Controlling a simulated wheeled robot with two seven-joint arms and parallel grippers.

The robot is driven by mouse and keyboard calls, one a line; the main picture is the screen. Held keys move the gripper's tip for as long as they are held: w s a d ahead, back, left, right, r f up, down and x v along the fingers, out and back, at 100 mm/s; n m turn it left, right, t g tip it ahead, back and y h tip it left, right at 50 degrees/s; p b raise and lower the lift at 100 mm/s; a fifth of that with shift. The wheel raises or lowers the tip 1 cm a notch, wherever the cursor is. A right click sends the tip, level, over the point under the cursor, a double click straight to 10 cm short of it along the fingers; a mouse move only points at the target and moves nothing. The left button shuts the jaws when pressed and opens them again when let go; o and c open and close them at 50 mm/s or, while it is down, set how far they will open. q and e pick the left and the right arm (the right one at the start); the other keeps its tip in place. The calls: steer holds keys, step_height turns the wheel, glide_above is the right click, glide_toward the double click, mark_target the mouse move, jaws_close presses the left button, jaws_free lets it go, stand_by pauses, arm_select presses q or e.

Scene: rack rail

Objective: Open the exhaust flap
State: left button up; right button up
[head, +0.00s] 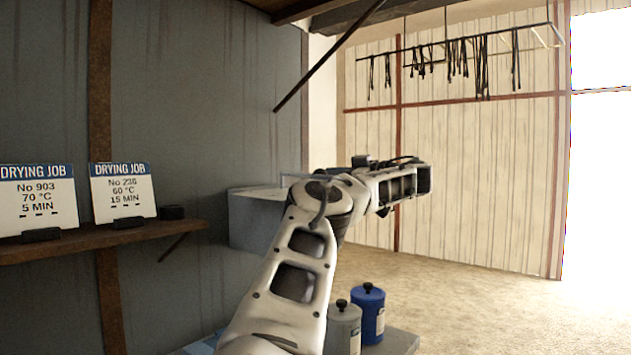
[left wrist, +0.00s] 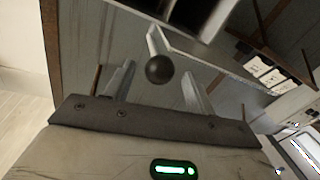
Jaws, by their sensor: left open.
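A round black knob (left wrist: 158,69) on a pale rod shows in the left wrist view, in front of a grey metal edge (left wrist: 215,62). My left gripper (left wrist: 158,78) is open, with one finger on either side of the knob in the picture. I cannot tell whether the fingers touch it. In the head view my left arm rises from the bottom middle, and its fingers cannot be made out. A grey box (head: 253,222) on the wall stands partly hidden behind that arm. I cannot tell for certain which part is the exhaust flap. My right gripper is not in view.
A wooden shelf (head: 75,241) at left holds two drying job signs (head: 123,190) and a small dark block (head: 172,212). A blue canister (head: 368,312) and a grey canister (head: 342,328) stand low beside my arm. A dark slanted bar (head: 325,62) hangs above. Open floor lies right.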

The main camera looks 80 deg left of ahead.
arm_select(q)
steer(key=b+v, duration=0.1)
steer(key=v, duration=1)
steer(key=shift+w+d+b, duration=0.2)
steer(key=shift+b, duration=0.1)
